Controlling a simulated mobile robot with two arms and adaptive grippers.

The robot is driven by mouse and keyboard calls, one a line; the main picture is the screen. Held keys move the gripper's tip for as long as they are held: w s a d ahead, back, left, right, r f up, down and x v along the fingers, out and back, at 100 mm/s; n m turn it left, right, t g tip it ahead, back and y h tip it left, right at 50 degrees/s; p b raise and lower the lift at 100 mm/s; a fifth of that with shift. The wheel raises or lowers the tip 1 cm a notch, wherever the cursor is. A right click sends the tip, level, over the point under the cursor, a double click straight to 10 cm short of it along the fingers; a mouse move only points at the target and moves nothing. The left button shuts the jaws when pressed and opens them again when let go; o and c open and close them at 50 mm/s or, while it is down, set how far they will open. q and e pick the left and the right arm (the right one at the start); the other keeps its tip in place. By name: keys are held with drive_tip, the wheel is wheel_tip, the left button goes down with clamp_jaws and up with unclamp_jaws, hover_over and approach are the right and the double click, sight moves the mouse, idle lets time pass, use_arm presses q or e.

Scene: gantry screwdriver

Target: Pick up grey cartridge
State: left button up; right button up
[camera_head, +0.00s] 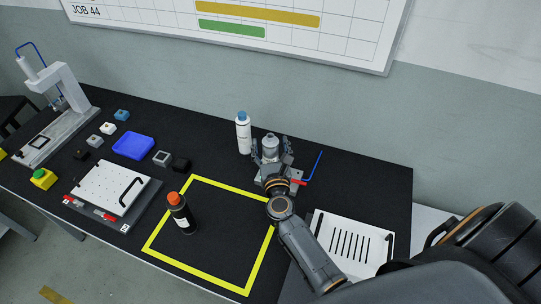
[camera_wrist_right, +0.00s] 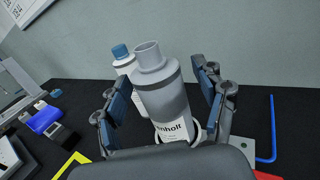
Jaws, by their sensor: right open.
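The grey cartridge (camera_head: 270,147) stands upright near the back of the black table, at right of the middle. In the right wrist view the grey cartridge (camera_wrist_right: 165,98) shows a hollow neck and a white label with dark print. My right gripper (camera_head: 271,154) is open with its fingers on either side of the cartridge. In the wrist view there is a gap between the cartridge and each finger of the gripper (camera_wrist_right: 162,80). The cartridge's base is partly hidden by my gripper. My left gripper is not in view.
A white bottle with a blue cap (camera_head: 243,132) stands close left of the cartridge. A blue hex key (camera_head: 314,166) is at its right. A black bottle with an orange cap (camera_head: 181,213) stands in a yellow-taped square (camera_head: 213,187). A blue tray (camera_head: 133,146) lies left.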

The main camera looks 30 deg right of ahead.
clamp_jaws()
drive_tip(key=shift+r, duration=0.15)
